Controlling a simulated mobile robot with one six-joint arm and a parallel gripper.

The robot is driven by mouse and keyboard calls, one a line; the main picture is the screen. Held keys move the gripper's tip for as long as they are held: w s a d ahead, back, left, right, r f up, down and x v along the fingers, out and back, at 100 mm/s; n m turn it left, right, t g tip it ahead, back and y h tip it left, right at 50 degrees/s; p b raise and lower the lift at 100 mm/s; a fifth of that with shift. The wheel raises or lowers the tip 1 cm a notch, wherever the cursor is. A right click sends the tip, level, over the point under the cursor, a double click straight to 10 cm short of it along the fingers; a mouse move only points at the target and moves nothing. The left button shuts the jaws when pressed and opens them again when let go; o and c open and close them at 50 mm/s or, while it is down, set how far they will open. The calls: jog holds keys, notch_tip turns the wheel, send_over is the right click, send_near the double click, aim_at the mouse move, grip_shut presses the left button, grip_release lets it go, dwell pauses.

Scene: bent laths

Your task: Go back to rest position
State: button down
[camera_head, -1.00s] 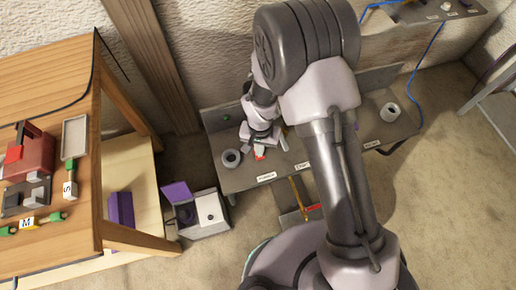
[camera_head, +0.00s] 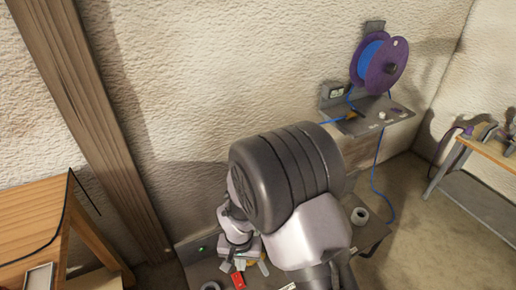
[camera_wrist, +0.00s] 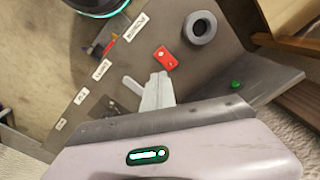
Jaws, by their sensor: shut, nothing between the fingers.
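My gripper (camera_wrist: 156,88) is shut and empty in the wrist view, above a dark grey bench (camera_wrist: 215,75). A small red block (camera_wrist: 165,58) lies on the bench just beyond the fingertips, apart from them. In the head view, my arm bends down to the bench at the bottom of the picture. The red block (camera_head: 238,281) shows there beside the gripper's end. My upper arm covers much of the bench in that view.
A grey ring (camera_wrist: 199,28) stands on the bench near the red block. A wooden table (camera_head: 35,225) is at left. A purple and blue spool (camera_head: 380,64) hangs above a wall shelf (camera_head: 375,122). A workbench (camera_head: 490,150) stands at right.

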jog(key=d+r+m+t, duration=0.1)
jog(key=d+r, duration=0.3)
jog(key=r, duration=0.4)
jog(key=s+d+r+m+t+y, duration=0.1)
jog(key=d+r, duration=0.3)
jog(key=r, duration=0.3)
jog(key=d+r+m+t, duration=0.1)
jog(key=d+r, duration=0.3)
jog(key=r, duration=0.4)
jog(key=s+d+r+t, duration=0.1)
jog(key=s+d+r, duration=0.2)
jog(key=s, duration=0.3)
jog(key=s+d+r+m+t, duration=0.1)
jog(key=s+d+r, duration=0.2)
jog(key=s+r, duration=0.3)
jog(key=shift+s+d+t+y, duration=0.25)
jog(key=shift+d+t+y, duration=0.05)
jog(key=shift+y, duration=0.1)
